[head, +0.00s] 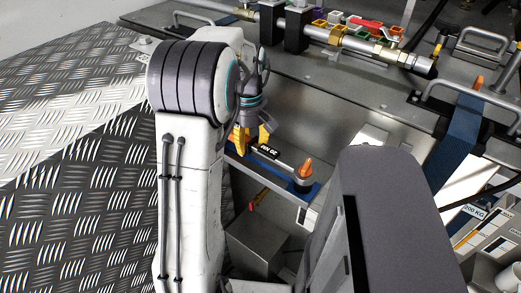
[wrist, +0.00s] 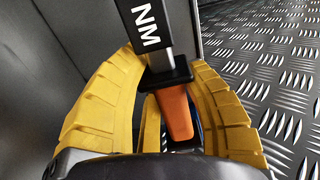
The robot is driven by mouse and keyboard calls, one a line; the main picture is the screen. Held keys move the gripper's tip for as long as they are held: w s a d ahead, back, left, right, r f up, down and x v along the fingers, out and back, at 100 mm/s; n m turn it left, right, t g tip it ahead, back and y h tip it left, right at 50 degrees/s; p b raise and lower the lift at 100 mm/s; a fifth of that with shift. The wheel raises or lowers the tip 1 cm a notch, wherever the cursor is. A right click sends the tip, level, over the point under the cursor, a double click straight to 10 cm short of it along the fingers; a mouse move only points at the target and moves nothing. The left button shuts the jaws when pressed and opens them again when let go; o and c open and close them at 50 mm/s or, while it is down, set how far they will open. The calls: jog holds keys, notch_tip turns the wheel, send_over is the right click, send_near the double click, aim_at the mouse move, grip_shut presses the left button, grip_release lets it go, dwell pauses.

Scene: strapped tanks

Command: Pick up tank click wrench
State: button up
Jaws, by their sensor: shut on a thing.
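The click wrench (head: 268,152) shows in the head view as a bar with a black label reading 20 NM. In the wrist view, the wrench (wrist: 149,28) has a black label with white NM letters, a black collar and an orange handle. My gripper (head: 250,140) has yellow fingers and is at the wrench's left end in the head view. In the wrist view my gripper (wrist: 165,95) has its fingers on both sides of the collar and handle, shut on the wrench. The handle's lower end is partly hidden by the gripper.
A blue strip (head: 312,190) lies below the wrench, with an orange cone-shaped piece (head: 305,168) at its right end. A metal box (head: 257,245) stands in front. A pipe with fittings (head: 375,50) runs behind. A blue strap (head: 462,135) hangs at right. Tread-plate (head: 70,200) is at left.

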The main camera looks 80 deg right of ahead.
jog(key=shift+c, duration=1)
